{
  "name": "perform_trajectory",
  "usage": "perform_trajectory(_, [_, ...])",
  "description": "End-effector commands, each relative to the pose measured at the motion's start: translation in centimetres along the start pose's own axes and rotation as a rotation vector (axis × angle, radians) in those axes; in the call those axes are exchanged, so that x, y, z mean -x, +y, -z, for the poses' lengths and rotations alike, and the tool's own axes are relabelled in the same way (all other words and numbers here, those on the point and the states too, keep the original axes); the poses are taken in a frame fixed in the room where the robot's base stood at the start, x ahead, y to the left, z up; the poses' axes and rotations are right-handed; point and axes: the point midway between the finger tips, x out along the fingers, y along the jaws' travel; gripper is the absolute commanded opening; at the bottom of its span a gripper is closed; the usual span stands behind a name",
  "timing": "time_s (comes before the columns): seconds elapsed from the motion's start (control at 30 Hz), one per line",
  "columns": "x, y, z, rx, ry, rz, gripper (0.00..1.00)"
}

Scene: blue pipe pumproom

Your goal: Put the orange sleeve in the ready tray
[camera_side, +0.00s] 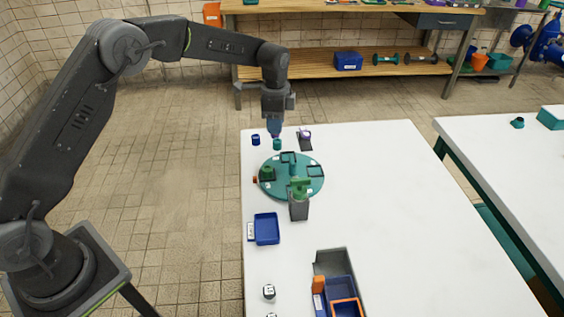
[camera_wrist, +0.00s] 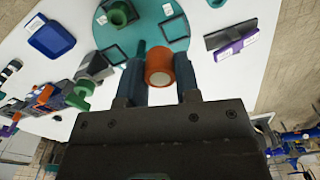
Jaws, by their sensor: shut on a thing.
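The orange sleeve (camera_wrist: 160,70), a short cylinder with a pale end face, sits between the two fingers of my gripper (camera_wrist: 160,82) in the wrist view. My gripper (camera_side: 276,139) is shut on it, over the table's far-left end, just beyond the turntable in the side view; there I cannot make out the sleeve. The teal turntable (camera_side: 308,190) carries dark square trays (camera_side: 315,172) with small white labels; it also shows in the wrist view (camera_wrist: 172,34). The labels are unreadable, so I cannot tell which tray is the ready one.
A green part (camera_side: 268,173) sits on the turntable. A grey stand with a green top (camera_side: 299,208) stands by its near edge. A blue tray (camera_side: 266,230), a purple-edged holder (camera_side: 305,140) and blue and orange bins (camera_side: 340,290) are nearby. The white table's right side (camera_side: 400,220) is clear.

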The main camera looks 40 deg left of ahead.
Motion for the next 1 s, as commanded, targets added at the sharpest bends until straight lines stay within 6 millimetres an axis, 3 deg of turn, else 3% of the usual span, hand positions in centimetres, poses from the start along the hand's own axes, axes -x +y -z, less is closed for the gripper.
perform_trajectory(0.17, [0.3, 2.3, -1.4, 0.058, 0.0, -0.001, 0.06])
perform_trajectory(0.7, [-0.8, 15.1, -8.2, 0.335, 0.002, 0.002, 0.06])
perform_trajectory(0.87, [-1.2, 16.9, -9.3, 0.372, 0.002, 0.001, 0.06])
perform_trajectory(1.0, [-1.9, 17.9, -8.7, 0.379, 0.0, -0.001, 0.06])
